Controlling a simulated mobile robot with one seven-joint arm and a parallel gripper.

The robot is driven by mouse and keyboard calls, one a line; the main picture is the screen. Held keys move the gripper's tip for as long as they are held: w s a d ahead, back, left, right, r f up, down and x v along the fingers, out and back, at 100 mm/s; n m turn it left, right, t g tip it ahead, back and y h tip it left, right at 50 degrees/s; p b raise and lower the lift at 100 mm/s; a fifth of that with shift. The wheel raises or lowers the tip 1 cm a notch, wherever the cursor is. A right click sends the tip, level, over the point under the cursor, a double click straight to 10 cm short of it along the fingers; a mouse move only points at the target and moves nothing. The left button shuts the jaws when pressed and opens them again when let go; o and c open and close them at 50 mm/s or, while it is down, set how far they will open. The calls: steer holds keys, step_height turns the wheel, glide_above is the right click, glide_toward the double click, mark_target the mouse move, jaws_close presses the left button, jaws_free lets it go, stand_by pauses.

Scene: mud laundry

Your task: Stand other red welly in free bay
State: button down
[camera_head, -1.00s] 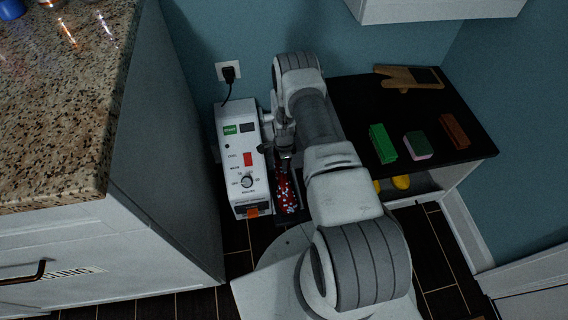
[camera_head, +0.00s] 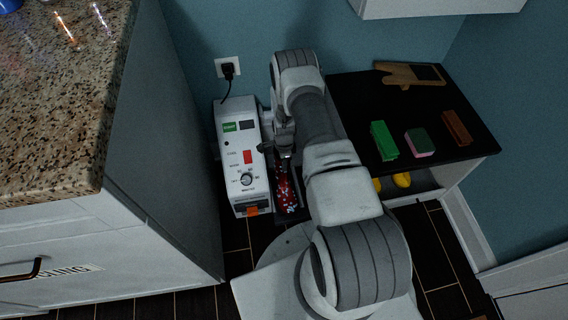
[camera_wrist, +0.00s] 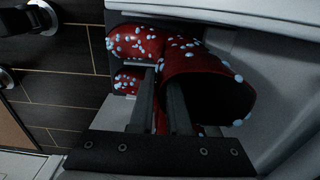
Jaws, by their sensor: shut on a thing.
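A red welly with pale blue dots (camera_head: 287,190) stands beside the white machine in the head view, partly behind my arm. In the wrist view the dotted red welly (camera_wrist: 205,72) is close up, with its dark open top towards the right. My gripper (camera_wrist: 160,95) is shut on it, with its two dark fingers at the boot's wall. A second dotted red piece (camera_wrist: 130,82) shows left of the fingers; I cannot tell whether it is the other welly. The bay under the boot is mostly hidden.
The white machine (camera_head: 243,160) with a dial and switches stands left of my arm. A black-topped bench (camera_head: 355,110) at the right carries a green brush (camera_head: 383,142), a sponge (camera_head: 420,143), a brown brush (camera_head: 456,128) and a wooden bootjack (camera_head: 408,75). Yellow wellies (camera_head: 401,180) show below.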

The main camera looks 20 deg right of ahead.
stand_by(0.4)
steer(key=shift+f+b, duration=0.55)
steer(key=shift+b, duration=0.1)
steer(key=shift+f, duration=0.35)
stand_by(0.4)
steer(key=shift+c, duration=1.6)
jaws_free()
